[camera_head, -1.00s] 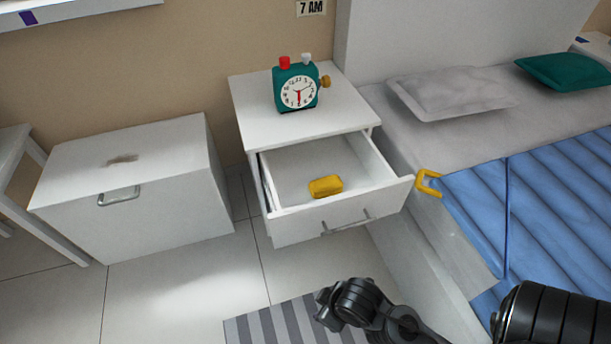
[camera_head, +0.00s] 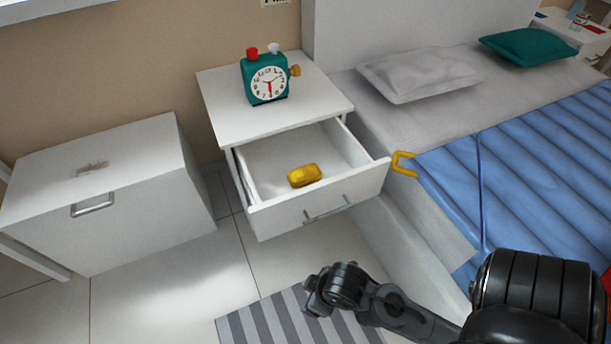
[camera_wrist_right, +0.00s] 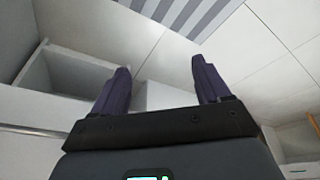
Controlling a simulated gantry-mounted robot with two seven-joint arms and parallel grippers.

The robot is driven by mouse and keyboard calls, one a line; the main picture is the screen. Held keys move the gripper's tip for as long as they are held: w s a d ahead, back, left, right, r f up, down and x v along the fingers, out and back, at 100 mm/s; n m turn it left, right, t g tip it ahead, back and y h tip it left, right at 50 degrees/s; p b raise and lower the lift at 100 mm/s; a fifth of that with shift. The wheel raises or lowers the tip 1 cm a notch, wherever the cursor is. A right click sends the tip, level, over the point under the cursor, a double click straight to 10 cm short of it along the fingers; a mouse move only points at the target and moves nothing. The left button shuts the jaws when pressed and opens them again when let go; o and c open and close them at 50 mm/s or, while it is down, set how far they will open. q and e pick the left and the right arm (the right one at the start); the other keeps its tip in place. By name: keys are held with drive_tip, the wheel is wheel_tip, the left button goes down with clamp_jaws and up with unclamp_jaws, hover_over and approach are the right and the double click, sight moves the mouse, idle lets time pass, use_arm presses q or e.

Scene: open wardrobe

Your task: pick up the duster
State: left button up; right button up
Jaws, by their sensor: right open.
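The yellow duster (camera_head: 304,175), a small soft-looking block, lies inside the open drawer (camera_head: 322,207) of the white nightstand (camera_head: 226,108) in the head view. My right gripper (camera_head: 318,293) is in front of and below the drawer front, over the striped rug, apart from the duster. In the right wrist view my right gripper (camera_wrist_right: 158,66) has its two dark fingers spread wide with nothing between them. The duster does not show in the wrist view. My left gripper is in neither current view.
A green alarm clock (camera_head: 267,78) stands on the nightstand. A white cabinet (camera_head: 135,215) stands to the left. The bed with a blue quilt (camera_head: 530,165) is on the right, with a yellow hook-like piece (camera_head: 403,164) near the drawer's corner.

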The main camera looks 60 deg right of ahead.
drive_tip(key=o, duration=0.3)
